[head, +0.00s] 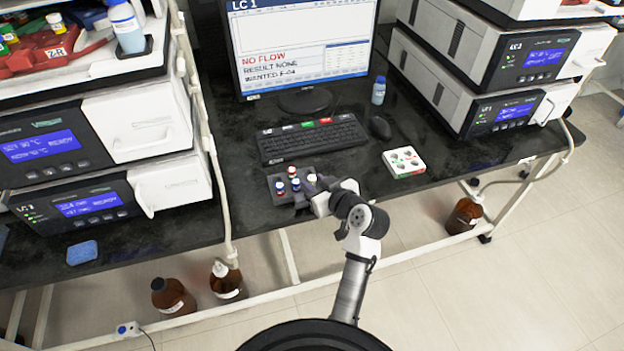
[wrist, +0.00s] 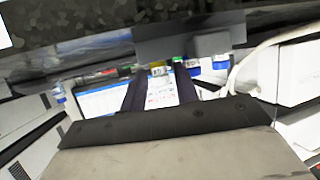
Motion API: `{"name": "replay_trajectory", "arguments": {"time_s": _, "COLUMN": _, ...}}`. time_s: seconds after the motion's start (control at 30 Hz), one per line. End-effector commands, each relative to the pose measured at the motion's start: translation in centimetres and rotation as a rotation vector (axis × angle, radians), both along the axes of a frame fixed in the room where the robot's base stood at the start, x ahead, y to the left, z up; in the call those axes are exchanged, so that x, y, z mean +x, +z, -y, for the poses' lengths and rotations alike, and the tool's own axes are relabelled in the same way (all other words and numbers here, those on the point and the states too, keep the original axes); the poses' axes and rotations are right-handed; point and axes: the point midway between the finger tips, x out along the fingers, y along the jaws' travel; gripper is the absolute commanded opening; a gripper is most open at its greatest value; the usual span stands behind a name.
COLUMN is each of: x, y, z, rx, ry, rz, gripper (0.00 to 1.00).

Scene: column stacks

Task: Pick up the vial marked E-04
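A small dark rack (head: 283,199) on the black bench holds several small vials (head: 294,184) with red, blue and pale caps. No vial label is readable, so I cannot tell which is E-04. My gripper (head: 309,190) is at the rack's right side, low over the bench. I see nothing held.
A keyboard (head: 312,138) and mouse (head: 380,127) lie behind the rack. A monitor (head: 303,45) reads "WANTED E-04". A white box (head: 404,162) lies to the right. A blue-capped bottle (head: 379,90) stands near the monitor. Instruments (head: 66,150) flank the bench. Brown bottles (head: 172,297) stand below.

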Motion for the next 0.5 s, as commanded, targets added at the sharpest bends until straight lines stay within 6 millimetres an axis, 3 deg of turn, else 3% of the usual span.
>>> {"name": "replay_trajectory", "arguments": {"time_s": 0.2, "x": 0.08, "y": -0.08, "z": -0.03, "rx": -0.001, "ry": -0.001, "rz": 0.001, "gripper": 0.30}}
{"name": "replay_trajectory", "arguments": {"time_s": 0.4, "x": 0.07, "y": -0.06, "z": -0.02, "rx": 0.000, "ry": -0.001, "rz": 0.000, "gripper": 0.05}}
{"name": "replay_trajectory", "arguments": {"time_s": 0.5, "x": 0.07, "y": -0.06, "z": -0.01, "rx": 0.000, "ry": -0.001, "rz": 0.000, "gripper": 0.05}}
